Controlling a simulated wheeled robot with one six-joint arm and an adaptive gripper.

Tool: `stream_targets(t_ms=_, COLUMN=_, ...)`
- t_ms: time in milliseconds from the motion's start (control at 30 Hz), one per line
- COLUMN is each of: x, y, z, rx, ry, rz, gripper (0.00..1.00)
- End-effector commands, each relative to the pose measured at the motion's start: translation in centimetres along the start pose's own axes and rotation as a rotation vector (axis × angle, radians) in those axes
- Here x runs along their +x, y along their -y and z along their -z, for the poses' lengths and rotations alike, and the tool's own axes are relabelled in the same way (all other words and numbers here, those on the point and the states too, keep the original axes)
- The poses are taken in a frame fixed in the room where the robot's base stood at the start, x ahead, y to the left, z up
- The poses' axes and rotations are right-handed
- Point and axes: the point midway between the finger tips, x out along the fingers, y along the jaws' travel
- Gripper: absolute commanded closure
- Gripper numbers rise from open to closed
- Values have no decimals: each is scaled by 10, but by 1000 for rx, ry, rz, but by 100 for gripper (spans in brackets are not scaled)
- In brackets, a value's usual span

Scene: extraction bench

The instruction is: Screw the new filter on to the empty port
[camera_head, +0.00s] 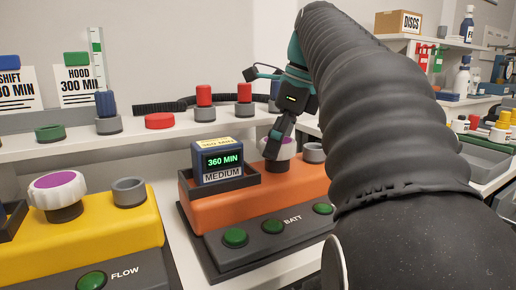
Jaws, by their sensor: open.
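An orange unit (300,182) marked BATT stands at the centre of the camera_head view. On it is a white, ribbed, purple-topped filter (289,149), partly hidden by my gripper (274,146). My gripper is open and points down at this filter from above; I cannot tell whether it touches it. A grey, open-topped port (314,153) is to the right of that filter. The yellow unit (95,235) at the left carries another purple-topped white filter (57,189) and a grey, open-topped port (130,191). I cannot tell which filter is the new one.
A boxed display (222,161) reading 360 MIN sits in a tray on the orange unit. My dark arm hides much of the right side.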

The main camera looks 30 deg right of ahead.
Motion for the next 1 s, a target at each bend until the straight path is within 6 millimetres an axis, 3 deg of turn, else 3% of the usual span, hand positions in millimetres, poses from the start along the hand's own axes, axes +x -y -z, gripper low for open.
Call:
stream_targets(t_ms=500, x=0, y=0, z=0, rx=-552, ry=0, rz=-173, gripper=0)
stream_targets(t_ms=800, x=0, y=0, z=0, rx=-601, ry=0, rz=-185, gripper=0)
stream_targets(t_ms=833, x=0, y=0, z=0, rx=-601, ry=0, rz=-185, gripper=3)
stream_targets(t_ms=1000, x=0, y=0, z=0, rx=-600, ry=0, rz=-185, gripper=45)
